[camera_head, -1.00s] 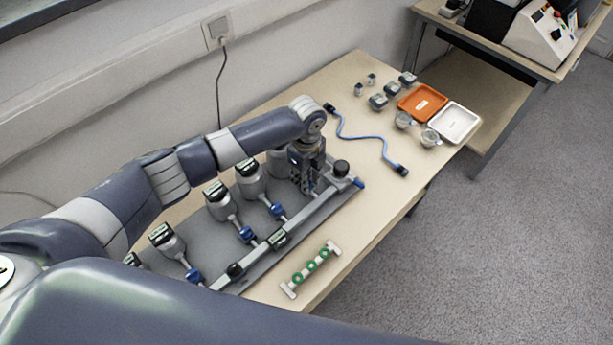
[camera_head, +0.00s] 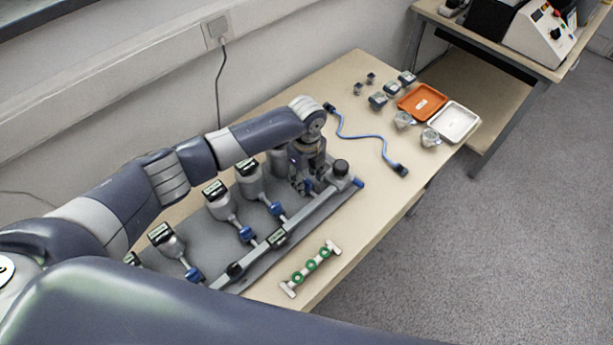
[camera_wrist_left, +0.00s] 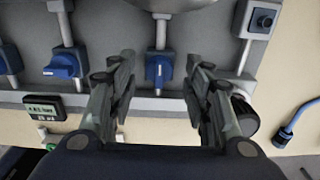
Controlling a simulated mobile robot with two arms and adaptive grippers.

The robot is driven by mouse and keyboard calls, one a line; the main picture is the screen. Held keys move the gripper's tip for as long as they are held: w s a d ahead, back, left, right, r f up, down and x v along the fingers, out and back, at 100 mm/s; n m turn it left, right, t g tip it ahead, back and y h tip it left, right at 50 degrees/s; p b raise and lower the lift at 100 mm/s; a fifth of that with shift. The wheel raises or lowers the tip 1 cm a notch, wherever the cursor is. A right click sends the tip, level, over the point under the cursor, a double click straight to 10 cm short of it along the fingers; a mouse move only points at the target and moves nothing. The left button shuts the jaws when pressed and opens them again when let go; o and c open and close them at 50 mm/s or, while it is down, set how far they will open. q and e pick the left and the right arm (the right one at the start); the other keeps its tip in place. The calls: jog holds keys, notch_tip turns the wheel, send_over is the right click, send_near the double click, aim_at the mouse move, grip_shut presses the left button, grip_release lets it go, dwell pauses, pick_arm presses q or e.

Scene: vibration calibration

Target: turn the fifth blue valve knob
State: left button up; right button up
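My left gripper (camera_head: 309,188) is low over the right end of the grey valve rig (camera_head: 262,262). In the left wrist view its two fingers (camera_wrist_left: 158,92) are apart, one on each side of a blue valve knob (camera_wrist_left: 159,71). The knob sits on a vertical pipe, with visible gaps to both fingers. In the head view this knob is mostly hidden by the gripper. Other blue knobs on the rig are one at front left (camera_head: 193,275), one in the middle (camera_head: 246,233) and one nearer the gripper (camera_head: 277,209). My right gripper is not in view.
A blue cable (camera_head: 365,137) lies on the table behind the rig. An orange tray (camera_head: 422,102), a white tray (camera_head: 454,121) and small jars stand at the far end. A white piece with green rings (camera_head: 311,265) lies in front. A black-capped post (camera_wrist_left: 243,116) is close to the right finger.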

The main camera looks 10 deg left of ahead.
aim_at(307, 180)
pick_arm(q)
notch_tip(307, 180, up, 12)
dwell(0.6)
dwell(0.5)
